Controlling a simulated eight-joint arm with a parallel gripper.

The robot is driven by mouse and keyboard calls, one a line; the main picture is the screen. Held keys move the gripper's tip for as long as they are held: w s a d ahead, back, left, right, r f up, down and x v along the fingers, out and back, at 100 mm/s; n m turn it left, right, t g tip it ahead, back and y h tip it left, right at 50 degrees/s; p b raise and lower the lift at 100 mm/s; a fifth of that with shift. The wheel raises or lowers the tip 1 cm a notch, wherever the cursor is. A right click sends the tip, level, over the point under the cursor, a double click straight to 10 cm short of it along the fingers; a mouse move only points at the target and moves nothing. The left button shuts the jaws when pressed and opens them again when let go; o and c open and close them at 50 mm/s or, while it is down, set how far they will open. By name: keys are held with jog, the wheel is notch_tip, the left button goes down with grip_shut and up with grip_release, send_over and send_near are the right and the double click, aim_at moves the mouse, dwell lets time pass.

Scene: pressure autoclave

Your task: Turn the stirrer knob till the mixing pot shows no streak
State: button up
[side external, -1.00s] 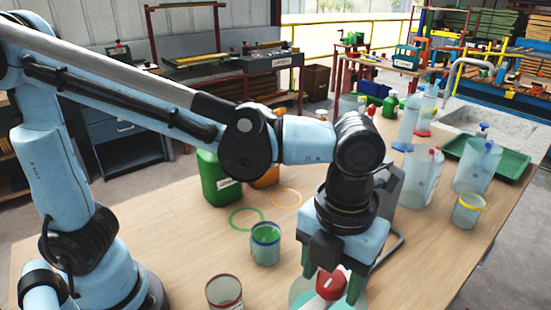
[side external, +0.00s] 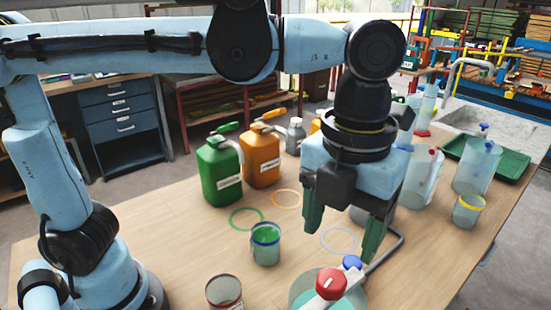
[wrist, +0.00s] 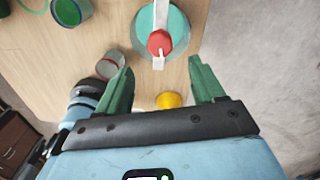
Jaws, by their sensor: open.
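The red stirrer knob (side external: 331,284) with a white mark sits on a pale bar across the mixing pot (side external: 298,291), at the bottom edge of the side view. A blue knob (side external: 352,262) is on the same bar. The pot's contents look teal; in the wrist view the pot (wrist: 178,24) is partly covered by the bar and the red knob (wrist: 160,42), and I cannot make out a streak. My gripper (side external: 343,240) is open and empty above the pot, its green fingers clear of the red knob. In the wrist view, my gripper (wrist: 160,68) has its fingers wide apart.
A cup of green liquid (side external: 265,252) and a red-rimmed cup (side external: 224,291) stand left of the pot. Green (side external: 219,178) and orange (side external: 261,158) jugs are behind. A grey bent rod (side external: 389,250) lies close right of my gripper. The table's right front is clear.

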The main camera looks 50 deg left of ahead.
jog(key=shift+r, duration=1.65)
jog(key=w+a+f+n+t, duration=0.1)
jog(key=a+f+n+t, duration=0.2)
jog(key=a+f+n, duration=0.3)
jog(key=w+a+f+n+t, duration=0.2)
jog(key=a+f+n+t, duration=0.2)
jog(key=a+n, duration=1.3)
jog(key=shift+f+n, duration=1.15)
jog(key=shift+n, duration=4.05)
